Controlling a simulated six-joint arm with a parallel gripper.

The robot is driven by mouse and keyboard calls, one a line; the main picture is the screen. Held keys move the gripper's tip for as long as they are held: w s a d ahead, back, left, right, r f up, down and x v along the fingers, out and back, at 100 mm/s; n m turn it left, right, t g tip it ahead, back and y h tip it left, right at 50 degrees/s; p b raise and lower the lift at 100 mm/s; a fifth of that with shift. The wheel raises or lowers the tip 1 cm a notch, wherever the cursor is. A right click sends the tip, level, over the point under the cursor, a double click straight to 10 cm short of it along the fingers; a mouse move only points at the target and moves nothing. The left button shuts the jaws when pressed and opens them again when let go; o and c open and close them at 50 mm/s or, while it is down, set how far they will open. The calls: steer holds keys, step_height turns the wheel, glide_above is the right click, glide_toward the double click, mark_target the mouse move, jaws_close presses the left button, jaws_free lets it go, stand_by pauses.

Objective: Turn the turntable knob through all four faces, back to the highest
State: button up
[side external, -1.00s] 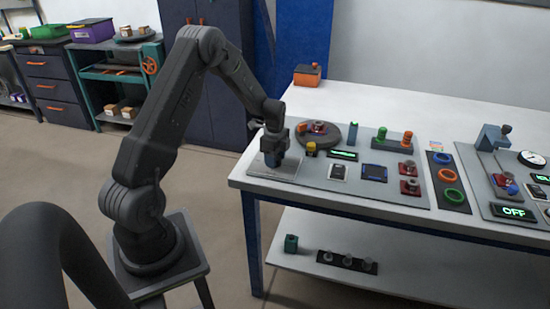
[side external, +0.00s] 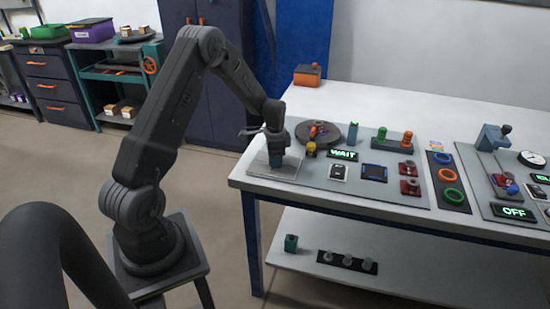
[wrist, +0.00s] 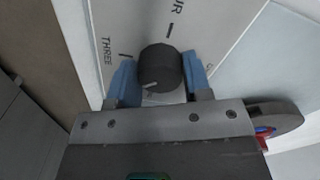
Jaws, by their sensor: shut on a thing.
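The dark round knob (wrist: 160,68) sits on a light plate marked THREE and another label that is partly cut off, in the wrist view. A pale line on the knob points to the lower left. My gripper (wrist: 158,82) is shut on the knob, with a blue finger on each side. In the side view my gripper (side external: 274,158) is over the light plate (side external: 258,172) at the table's left corner and hides the knob. The dark round turntable (side external: 335,136) stands just behind, with a small red and blue part (side external: 318,131) on it.
A green display (side external: 343,154) reads WAIT. A yellow-topped button (side external: 311,149) stands close to the right of my gripper. Green and orange pegs, switches and a panel with coloured rings (side external: 449,175) lie farther right. The table's back is mostly clear.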

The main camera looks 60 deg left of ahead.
steer(key=n, duration=0.5)
steer(key=shift+n, duration=2.5)
steer(key=o, duration=0.9)
step_height(320, 180, up, 14)
steer(key=shift+f, duration=0.1)
